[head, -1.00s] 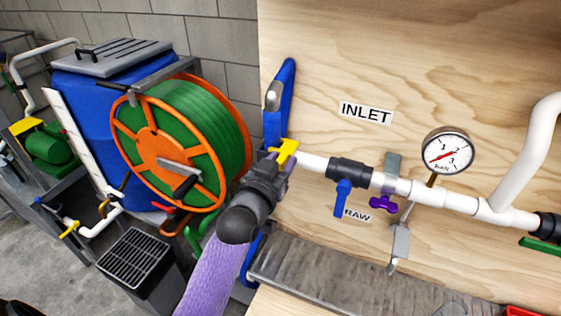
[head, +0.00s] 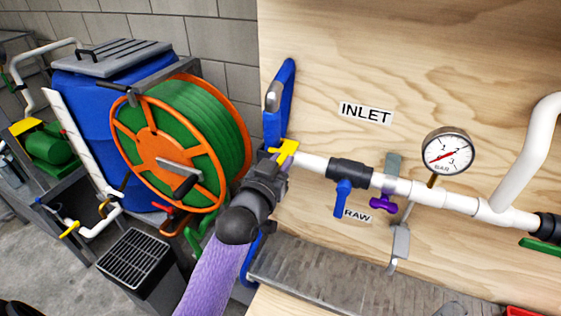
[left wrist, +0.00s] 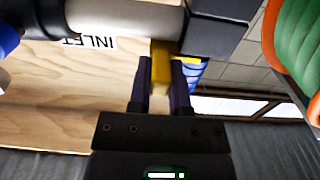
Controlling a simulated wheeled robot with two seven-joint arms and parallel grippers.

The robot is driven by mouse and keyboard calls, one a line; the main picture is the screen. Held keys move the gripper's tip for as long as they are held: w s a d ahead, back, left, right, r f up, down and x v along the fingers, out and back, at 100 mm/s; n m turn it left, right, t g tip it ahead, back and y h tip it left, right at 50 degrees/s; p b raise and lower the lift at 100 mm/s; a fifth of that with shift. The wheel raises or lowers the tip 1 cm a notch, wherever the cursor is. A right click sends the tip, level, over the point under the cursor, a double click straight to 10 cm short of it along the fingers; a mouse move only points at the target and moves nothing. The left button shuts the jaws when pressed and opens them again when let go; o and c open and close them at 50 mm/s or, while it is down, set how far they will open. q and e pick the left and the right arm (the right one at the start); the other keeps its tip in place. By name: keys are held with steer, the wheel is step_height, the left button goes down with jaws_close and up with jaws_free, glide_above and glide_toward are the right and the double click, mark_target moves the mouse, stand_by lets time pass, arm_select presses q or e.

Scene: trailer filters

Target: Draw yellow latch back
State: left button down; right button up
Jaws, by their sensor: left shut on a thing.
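The yellow latch (head: 285,150) sits at the left end of the white pipe, near the wooden panel's left edge. In the left wrist view the yellow latch (left wrist: 160,66) runs down from beside the pipe's dark fitting, between my fingers. My left gripper (head: 279,163) reaches up from the bottom on its purple arm. In the left wrist view the left gripper's (left wrist: 161,88) two dark fingers are shut on the latch, one on each side. In the head view my gripper body partly hides the latch's lower part. My right gripper is not in view.
The white pipe (head: 312,161) carries a blue valve handle (head: 343,196), a purple valve handle (head: 382,203) and a pressure gauge (head: 449,152). An orange and green hose reel (head: 218,130) stands close at the left. A blue bracket (head: 287,88) rises behind the latch.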

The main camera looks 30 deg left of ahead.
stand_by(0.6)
arm_select(q)
steer(key=shift+d+p, duration=0.75)
steer(key=shift+d, duration=0.3)
steer(key=c, duration=0.6)
jaws_free()
steer(key=shift+w+d, duration=0.1)
steer(key=shift+d, duration=0.15)
steer(key=shift+o, duration=0.2)
steer(key=shift+a, duration=0.1)
